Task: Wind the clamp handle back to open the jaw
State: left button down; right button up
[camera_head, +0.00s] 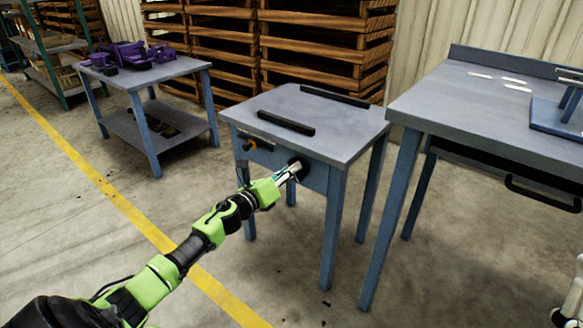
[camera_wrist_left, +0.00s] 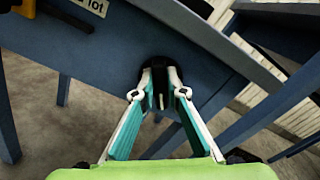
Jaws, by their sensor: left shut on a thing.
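The clamp handle (camera_head: 302,167) is a dark knob on the front apron of the small grey-topped, blue-legged bench. My left gripper (camera_head: 289,173) reaches it from the front left and is shut on it. In the left wrist view, the two pale fingertips of the left gripper (camera_wrist_left: 161,88) sit on either side of the dark handle (camera_wrist_left: 160,64), whose grip is partly hidden between them. Two black bars lie across the bench top, apparently the jaw: a near bar (camera_head: 286,123) and a far bar (camera_head: 335,95), with a wide gap between them.
An orange knob (camera_head: 249,144) and a dark lever sit on the bench apron left of the handle. A larger table (camera_head: 440,100) with a drawer handle stands close at the right. A table with purple parts (camera_head: 130,57) stands back left. Floor in front is open.

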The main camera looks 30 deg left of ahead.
jog(key=w+a+f+g+h+p, duration=0.1)
jog(key=w+f+g+h+p, duration=0.1)
jog(key=w+f+g, duration=0.5)
pick_arm(q)
jog(key=shift+a+f+n+p, duration=0.15)
jog(key=shift+n+p, duration=0.3)
jog(key=shift+n, duration=1.4)
jog(key=shift+f+n+p, duration=0.2)
jog(key=shift+n+p, duration=0.25)
jog(key=shift+n, duration=1.35)
jog(key=shift+a+f+n+p, duration=0.15)
jog(key=shift+n+p, duration=0.3)
jog(key=shift+n, duration=1.4)
pick_arm(e)
notch_tip(320, 180, down, 15)
jog(key=w+d+g+h, duration=0.1)
jog(key=w+g+h, duration=0.1)
jog(key=g, duration=0.4)
jog(key=shift+w+d+r+h, duration=0.15)
jog(key=shift+r+h, duration=0.05)
jog(key=shift+h, duration=0.1)
pick_arm(q)
jog(key=c, duration=2.3)
grip_release()
jog(key=shift+c, duration=0.2)
jog(key=shift+s, duration=0.1)
jog(key=s, duration=1.2)
jog(key=shift+a, duration=0.4)
